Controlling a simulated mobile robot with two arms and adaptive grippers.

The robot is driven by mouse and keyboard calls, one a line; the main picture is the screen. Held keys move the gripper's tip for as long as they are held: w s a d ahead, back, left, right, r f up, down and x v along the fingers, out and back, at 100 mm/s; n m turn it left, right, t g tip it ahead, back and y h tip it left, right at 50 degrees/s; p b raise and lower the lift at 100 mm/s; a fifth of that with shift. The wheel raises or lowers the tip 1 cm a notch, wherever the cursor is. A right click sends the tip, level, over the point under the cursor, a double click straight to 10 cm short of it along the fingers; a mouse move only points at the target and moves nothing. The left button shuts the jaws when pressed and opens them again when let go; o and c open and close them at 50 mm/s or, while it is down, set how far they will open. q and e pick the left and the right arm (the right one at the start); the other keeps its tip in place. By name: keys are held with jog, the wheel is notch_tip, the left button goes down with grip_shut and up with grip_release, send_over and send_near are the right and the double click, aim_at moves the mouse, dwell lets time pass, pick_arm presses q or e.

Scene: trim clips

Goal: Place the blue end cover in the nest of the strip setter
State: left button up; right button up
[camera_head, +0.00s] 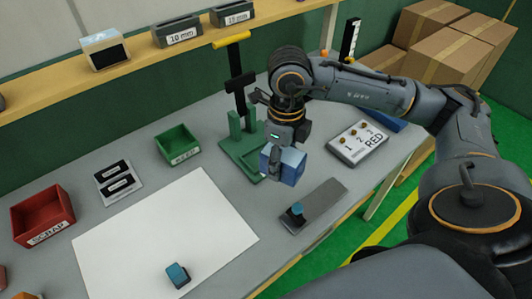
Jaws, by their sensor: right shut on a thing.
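My right gripper (283,148) points down over the table. It is shut on a blue block-shaped part, the blue end cover (291,167). It holds it in front of the strip setter, to the right of its green base; the height of the gap to the table is hard to tell. The strip setter (239,146) has a green base with uprights, a dark column and a yellow handle (231,41). Its nest cannot be made out clearly, as my gripper and the cover partly hide the base. My left gripper is not in view.
A grey plate (325,203) bearing a small blue piece (295,212) lies at front right. A white sheet (150,235) bears another blue piece (178,275).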

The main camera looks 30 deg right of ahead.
jog(key=d+r+m+p, duration=0.1)
jog(key=d+r+m, duration=0.15)
jog(key=m, duration=0.85)
jog(key=d+r+m, duration=0.1)
jog(key=d+m, duration=0.3)
jog(key=m, duration=0.7)
jog(key=w+f+p, duration=0.2)
jog(key=w+f, duration=0.1)
jog(key=w, duration=0.1)
jog(key=w+a+f+p, duration=0.1)
jog(key=w+f+p, duration=0.1)
jog(key=w+f, duration=0.1)
jog(key=w+f+p, duration=0.2)
jog(key=w, duration=0.4)
jog(key=shift+a+f, duration=0.2)
jog(key=shift+f, duration=0.2)
jog(key=shift+w+f, duration=0.35)
jog(key=shift+f, duration=0.15)
notch_tip(320, 180, down, 3)
jog(key=shift+w+f+p, duration=0.1)
jog(key=shift+p, duration=0.35)
jog(key=shift+f, duration=0.15)
jog(key=shift+f+b, duration=0.5)
